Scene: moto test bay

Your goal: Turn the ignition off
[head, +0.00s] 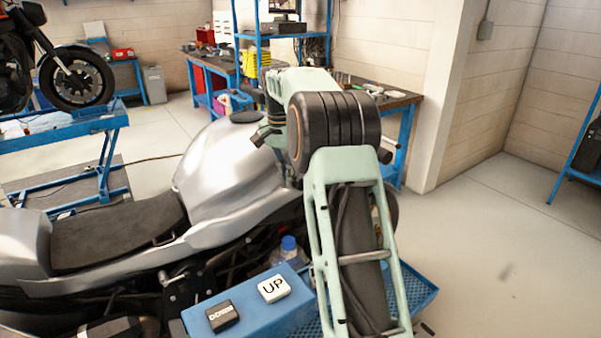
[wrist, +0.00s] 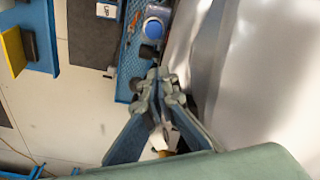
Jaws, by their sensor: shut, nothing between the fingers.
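The silver motorcycle (head: 225,165) stands in front of me, its tank and black seat in clear view. My arm covers its front end in the head view, so the ignition and the handlebar area are hidden there. In the wrist view the silver bodywork (wrist: 245,75) fills the right side. My gripper (wrist: 160,84) is shut and empty, low in the middle of the wrist view beside the bodywork. A small yellowish part shows between the finger links, but I cannot tell what it is. I cannot make out the ignition or a key.
A blue box (head: 250,313) with a black DOWN button (head: 222,315) and a white UP button (head: 273,288) is close in front. Another motorcycle (head: 72,75) stands on a blue lift at the left. A workbench (head: 400,99) is behind my arm.

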